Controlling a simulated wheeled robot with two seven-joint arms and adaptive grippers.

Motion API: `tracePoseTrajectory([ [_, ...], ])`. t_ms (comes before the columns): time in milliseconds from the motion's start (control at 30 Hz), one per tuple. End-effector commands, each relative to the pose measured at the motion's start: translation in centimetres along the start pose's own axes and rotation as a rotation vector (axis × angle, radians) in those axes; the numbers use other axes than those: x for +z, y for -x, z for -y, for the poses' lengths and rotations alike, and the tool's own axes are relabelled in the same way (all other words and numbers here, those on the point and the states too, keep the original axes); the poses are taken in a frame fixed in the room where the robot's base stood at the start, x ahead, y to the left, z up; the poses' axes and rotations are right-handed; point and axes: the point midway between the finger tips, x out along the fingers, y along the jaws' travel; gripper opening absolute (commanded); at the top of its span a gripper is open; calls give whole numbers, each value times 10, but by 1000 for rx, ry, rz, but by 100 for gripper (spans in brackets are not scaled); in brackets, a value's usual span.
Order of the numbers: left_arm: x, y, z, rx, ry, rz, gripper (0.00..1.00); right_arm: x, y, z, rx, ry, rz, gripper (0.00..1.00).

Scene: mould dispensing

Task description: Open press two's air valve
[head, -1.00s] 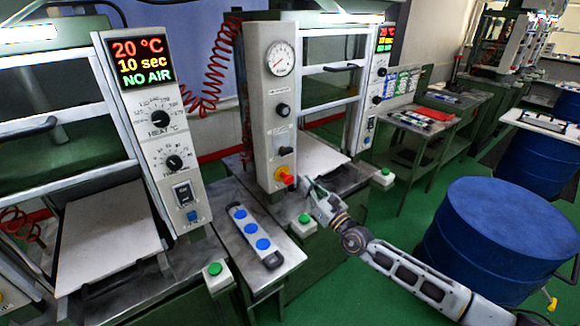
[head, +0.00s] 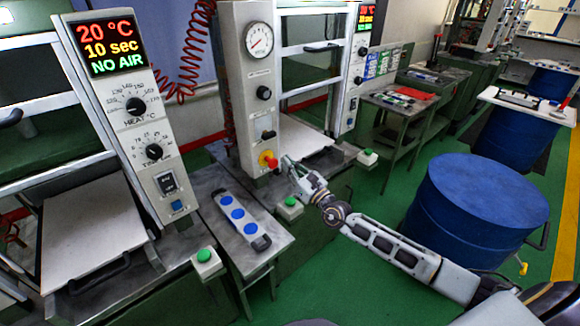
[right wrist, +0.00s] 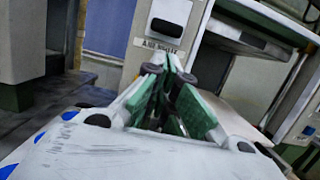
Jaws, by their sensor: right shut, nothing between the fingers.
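The middle press has a white left column (head: 247,90) with a round gauge (head: 258,40). Low on it sits a red knob on a yellow plate (head: 267,159), which looks like the air valve. My right gripper (head: 286,163) is just right of this knob in the head view, shut and empty; contact cannot be told. In the right wrist view its closed fingertips (right wrist: 170,66) point at the column, below a dark switch (right wrist: 166,28) and a printed label (right wrist: 158,45). The knob is not visible there. My left gripper is not in view.
A left press panel (head: 125,100) reads 20 °C, 10 sec, NO AIR. A small table (head: 255,275) holds a grey strip with blue discs (head: 231,208). Green buttons (head: 290,203) stand in front. A blue drum (head: 475,210) is at right; green floor lies between.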

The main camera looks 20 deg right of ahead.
Motion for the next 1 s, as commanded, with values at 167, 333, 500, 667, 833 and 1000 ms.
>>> tracePoseTrajectory([
  [167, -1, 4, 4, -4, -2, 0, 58, 1, -15, 0, 0, -1, 0, 0],
  [333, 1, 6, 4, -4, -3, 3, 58, 1, -29, 0, 0, -1, 0, 0],
  [500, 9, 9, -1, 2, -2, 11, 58, 0, -43, 0, 0, -1, 0, 0],
  [667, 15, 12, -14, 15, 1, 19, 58, 1, -56, -1, 1, -1, 0, 0],
  [833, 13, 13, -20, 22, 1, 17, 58, 1, -69, 0, 0, -1, 1, 0],
  [1000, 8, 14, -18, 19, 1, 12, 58, 0, -77, 0, 0, 0, -1, 0],
])
